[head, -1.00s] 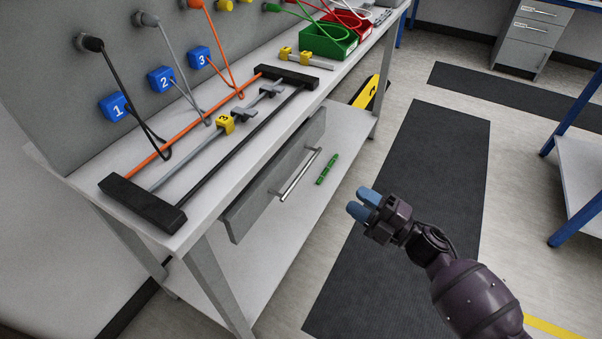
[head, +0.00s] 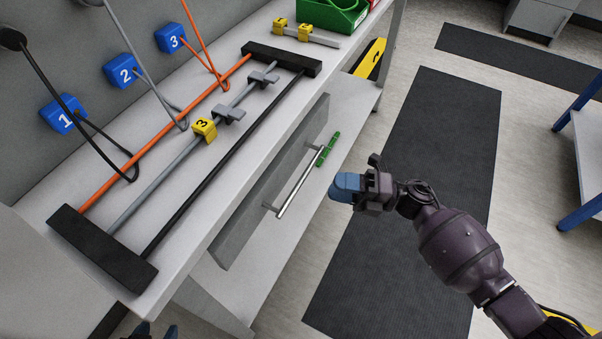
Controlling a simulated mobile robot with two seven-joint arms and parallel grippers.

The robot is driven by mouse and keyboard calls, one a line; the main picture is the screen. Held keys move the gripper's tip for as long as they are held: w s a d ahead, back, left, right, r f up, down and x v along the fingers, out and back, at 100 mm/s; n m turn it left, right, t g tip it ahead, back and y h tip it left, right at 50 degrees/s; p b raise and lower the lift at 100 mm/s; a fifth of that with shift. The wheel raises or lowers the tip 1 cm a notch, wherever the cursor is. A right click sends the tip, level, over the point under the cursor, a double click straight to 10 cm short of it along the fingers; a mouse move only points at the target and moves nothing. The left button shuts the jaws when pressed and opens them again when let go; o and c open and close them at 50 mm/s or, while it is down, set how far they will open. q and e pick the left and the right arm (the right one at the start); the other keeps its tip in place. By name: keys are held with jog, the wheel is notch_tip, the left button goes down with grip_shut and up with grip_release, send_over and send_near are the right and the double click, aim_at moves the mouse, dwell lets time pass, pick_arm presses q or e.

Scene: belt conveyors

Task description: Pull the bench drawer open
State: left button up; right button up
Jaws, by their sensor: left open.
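The bench drawer has a grey front (head: 238,222) under the edge of the workbench top. No drawer interior shows. Its silver bar handle (head: 299,183) runs along the front. My right gripper (head: 345,187) has blue fingertips pointing at the handle from the right, apart from it. Its fingers overlap in this view, so I cannot tell its opening.
The workbench top (head: 185,235) carries a rack with black end blocks (head: 100,247), bars and a yellow tag marked 3 (head: 204,129). A green object (head: 329,149) lies beyond the handle. A dark floor mat (head: 425,130) lies right of the bench, with free floor around it.

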aim_at(301, 178)
jog(key=x, duration=0.8)
jog(key=shift+w+a, duration=0.1)
jog(key=shift+a, duration=0.2)
grip_shut()
